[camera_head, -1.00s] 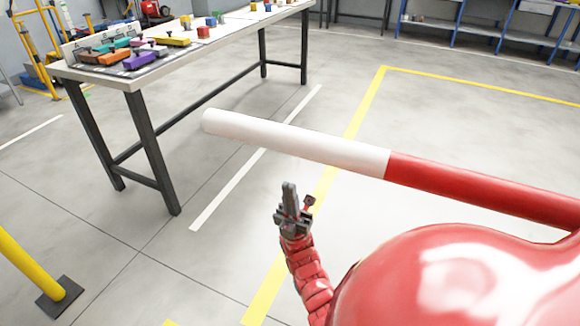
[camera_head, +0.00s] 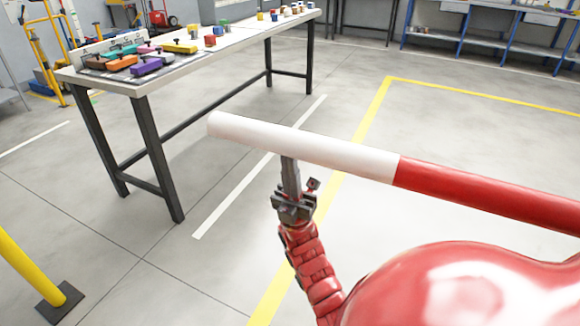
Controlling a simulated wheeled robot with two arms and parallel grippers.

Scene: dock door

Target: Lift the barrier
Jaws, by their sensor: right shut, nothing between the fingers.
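The barrier (camera_head: 330,154) is a thick round pole with a white end section and a red section to the right. It runs from the upper middle to the right edge, sloping down in the picture. My right gripper (camera_head: 289,163) points upward with its fingers shut and nothing between them. Its tips reach the lower edge of the white section, and the pole hides the very ends. I cannot tell whether they touch the pole. The left gripper is not in view.
A long table (camera_head: 98,78) with dark legs stands at the left, with colored items on top. A yellow post (camera_head: 27,266) on a dark base stands at lower left. Blue-framed shelves (camera_head: 480,50) line the back right. The floor around the pole's white end is clear.

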